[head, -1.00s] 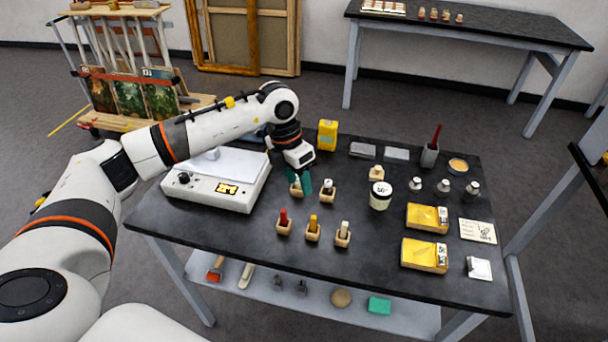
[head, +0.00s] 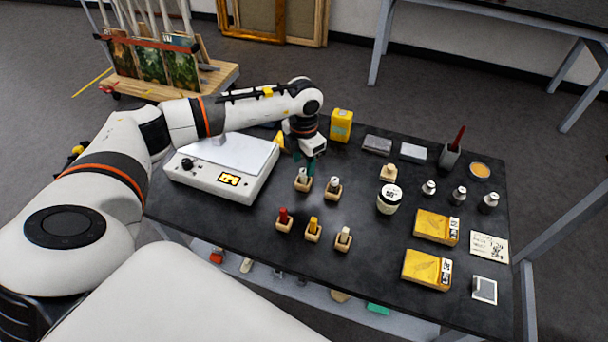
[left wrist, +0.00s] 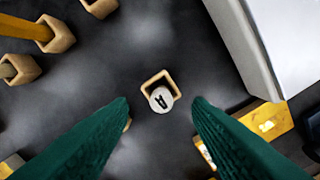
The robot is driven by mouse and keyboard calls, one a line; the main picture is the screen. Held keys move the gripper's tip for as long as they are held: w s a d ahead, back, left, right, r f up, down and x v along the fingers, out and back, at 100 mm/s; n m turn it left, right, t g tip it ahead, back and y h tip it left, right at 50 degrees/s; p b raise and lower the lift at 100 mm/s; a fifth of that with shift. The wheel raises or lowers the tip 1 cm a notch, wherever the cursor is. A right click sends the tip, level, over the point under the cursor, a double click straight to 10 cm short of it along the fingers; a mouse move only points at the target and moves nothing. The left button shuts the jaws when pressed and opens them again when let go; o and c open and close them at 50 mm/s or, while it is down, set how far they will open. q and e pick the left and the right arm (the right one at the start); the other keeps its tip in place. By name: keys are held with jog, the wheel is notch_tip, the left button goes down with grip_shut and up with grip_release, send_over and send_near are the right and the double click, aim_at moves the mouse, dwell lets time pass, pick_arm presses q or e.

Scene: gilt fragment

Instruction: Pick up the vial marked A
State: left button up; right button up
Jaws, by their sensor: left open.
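A small vial (head: 303,174) with a pale cap stands in a wooden block, the left one of two blocks behind the front row. In the left wrist view its round white cap (left wrist: 160,98) bears a dark mark that looks like a turned A. My left gripper (head: 304,162) is open, its green fingers (left wrist: 161,106) apart on either side of the cap in that view, and empty. It is above and behind the vial, not touching it as far as I can see. A similar vial (head: 335,183) stands in a block to the right. My right gripper is not in view.
A white scale (head: 207,181) stands left of the vials. Blocks with red (head: 284,215), yellow (head: 313,222) and pale handles stand in front. A white jar (head: 390,201), small bottles and yellow boxes (head: 427,270) are to the right. A yellow container (head: 341,125) stands behind.

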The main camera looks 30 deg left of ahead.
aim_at(304, 171)
pick_arm(q)
notch_tip(304, 171, down, 4)
jog(key=shift+w+r+p, duration=0.1)
jog(key=shift+r+p, duration=0.1)
jog(key=shift+p, duration=0.6)
jog(key=shift+f, duration=0.45)
jog(key=shift+c, duration=0.3)
grip_shut()
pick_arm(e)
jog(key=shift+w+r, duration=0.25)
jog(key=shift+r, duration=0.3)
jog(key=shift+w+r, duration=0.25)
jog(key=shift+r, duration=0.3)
